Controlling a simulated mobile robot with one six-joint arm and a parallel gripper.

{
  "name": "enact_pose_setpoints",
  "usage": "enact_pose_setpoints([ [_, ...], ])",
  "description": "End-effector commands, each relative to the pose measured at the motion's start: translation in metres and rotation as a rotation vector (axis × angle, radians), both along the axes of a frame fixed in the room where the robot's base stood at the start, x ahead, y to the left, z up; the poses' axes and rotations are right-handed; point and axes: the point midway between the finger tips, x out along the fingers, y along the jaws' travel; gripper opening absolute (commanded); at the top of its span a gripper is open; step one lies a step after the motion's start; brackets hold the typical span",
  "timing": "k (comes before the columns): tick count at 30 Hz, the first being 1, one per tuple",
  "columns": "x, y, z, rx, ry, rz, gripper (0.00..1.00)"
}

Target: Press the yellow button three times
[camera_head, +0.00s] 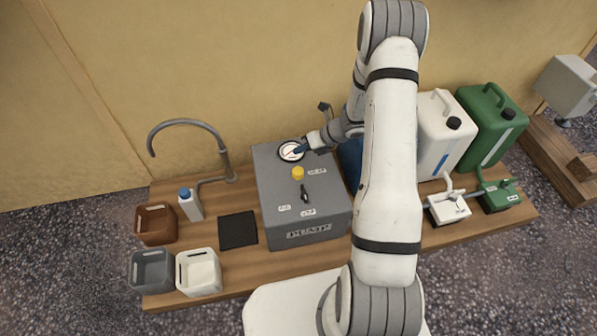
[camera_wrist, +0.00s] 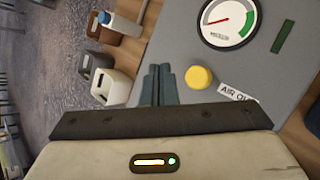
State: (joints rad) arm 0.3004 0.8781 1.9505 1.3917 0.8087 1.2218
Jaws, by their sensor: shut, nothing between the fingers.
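The yellow button (camera_head: 298,173) stands on the top of the grey pump box (camera_head: 275,180), between the round gauge and a black lever switch. In the wrist view the yellow button (camera_wrist: 199,77) is just right of my fingers, beside a label partly reading "AIR". My gripper (camera_wrist: 159,75) is shut and empty, with its two blue-grey fingertips together. In the head view my gripper (camera_head: 302,149) is over the far part of the box, near the gauge (camera_head: 291,151). The fingertips look apart from the button; their height above the box is hard to tell.
A black mat (camera_head: 238,230), a white bottle (camera_head: 191,205) and several small square containers (camera_head: 199,272) stand left of the box, below a curved tap (camera_head: 188,123). White (camera_head: 441,135) and green (camera_head: 490,127) canisters stand at the right. A black lever (camera_head: 305,195) is close to the button.

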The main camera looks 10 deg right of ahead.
Motion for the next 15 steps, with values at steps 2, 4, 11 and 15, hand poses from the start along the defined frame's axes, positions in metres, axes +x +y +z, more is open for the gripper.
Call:
enact_pose_setpoints([
  [2,0.0,0.0,-0.013,0.0,0.0,0.0,0.0],
  [4,0.0,0.0,-0.023,0.0,0.001,0.001,0.0],
  [11,0.0,0.0,-0.057,-0.001,0.0,0.001,0.0],
  [15,0.0,0.001,-0.072,0.0,0.002,0.002,0.0],
])
